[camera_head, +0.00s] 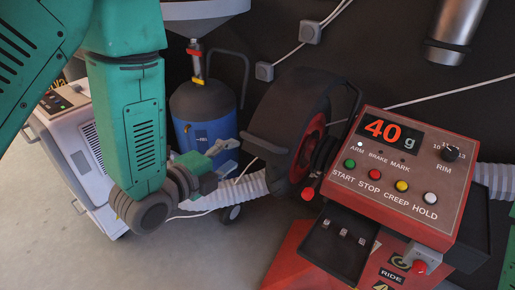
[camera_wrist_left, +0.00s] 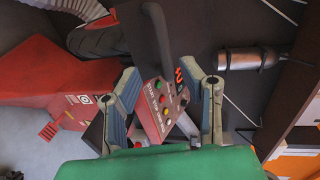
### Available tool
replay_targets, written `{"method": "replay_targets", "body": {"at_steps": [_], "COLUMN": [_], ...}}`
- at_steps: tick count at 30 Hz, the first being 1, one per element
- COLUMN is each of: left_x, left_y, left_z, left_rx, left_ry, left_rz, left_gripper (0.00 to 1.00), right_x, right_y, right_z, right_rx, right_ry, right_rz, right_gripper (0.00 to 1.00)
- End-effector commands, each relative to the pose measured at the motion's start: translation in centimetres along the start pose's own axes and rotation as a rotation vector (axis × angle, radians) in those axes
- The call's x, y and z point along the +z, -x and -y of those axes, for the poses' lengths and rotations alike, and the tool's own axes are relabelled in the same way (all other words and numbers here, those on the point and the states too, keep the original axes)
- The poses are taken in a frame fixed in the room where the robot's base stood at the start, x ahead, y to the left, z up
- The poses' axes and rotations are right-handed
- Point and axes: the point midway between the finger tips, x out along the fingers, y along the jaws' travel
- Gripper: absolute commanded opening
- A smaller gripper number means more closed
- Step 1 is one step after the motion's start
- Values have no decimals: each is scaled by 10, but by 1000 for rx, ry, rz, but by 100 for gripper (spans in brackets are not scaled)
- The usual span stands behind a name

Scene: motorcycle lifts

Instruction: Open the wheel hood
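A wheel with a dark, broad curved top (camera_head: 288,98) and a red rim stands left of the red control panel; I cannot clearly tell hood from tyre there. A dark curved bar (camera_head: 352,98) rises at its right side. In the left wrist view the tyre (camera_wrist_left: 97,40) is at upper left and a dark bar (camera_wrist_left: 158,35) runs down beside it. My left gripper (camera_head: 226,156) is left of the wheel, apart from it in the picture. In the left wrist view its fingers (camera_wrist_left: 165,78) are spread with nothing held between them. My right gripper is out of view.
The red control panel (camera_head: 405,170) reads 40 g, with a black tray (camera_head: 338,243) below it. A blue tank (camera_head: 203,112) stands behind my left gripper, and a white cabinet (camera_head: 70,150) at left. A pale ribbed hose (camera_head: 235,192) crosses behind. Grey floor is clear at lower left.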

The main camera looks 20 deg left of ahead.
Motion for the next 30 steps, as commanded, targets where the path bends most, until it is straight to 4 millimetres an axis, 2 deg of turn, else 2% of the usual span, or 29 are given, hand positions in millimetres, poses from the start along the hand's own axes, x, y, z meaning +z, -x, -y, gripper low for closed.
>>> {"method": "replay_targets", "body": {"at_steps": [1, 6, 12, 18, 26, 30], "left_x": [-1, -4, 0, 2, -1, -3], "left_y": [-13, -50, -80, -92, -95, -95], "left_z": [2, 2, 1, 0, 1, 2], "left_rx": [-4, -1, -1, -1, 2, 2], "left_ry": [0, -2, 2, 5, 1, 0], "left_rz": [-2, -1, 0, -1, 0, -1], "left_gripper": [36, 36, 36, 36, 36, 0], "right_x": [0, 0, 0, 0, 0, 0], "right_y": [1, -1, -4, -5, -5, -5], "right_z": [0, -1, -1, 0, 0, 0], "right_rx": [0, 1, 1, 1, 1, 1], "right_ry": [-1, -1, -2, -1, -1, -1], "right_rz": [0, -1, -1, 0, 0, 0], "right_gripper": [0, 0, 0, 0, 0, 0]}}
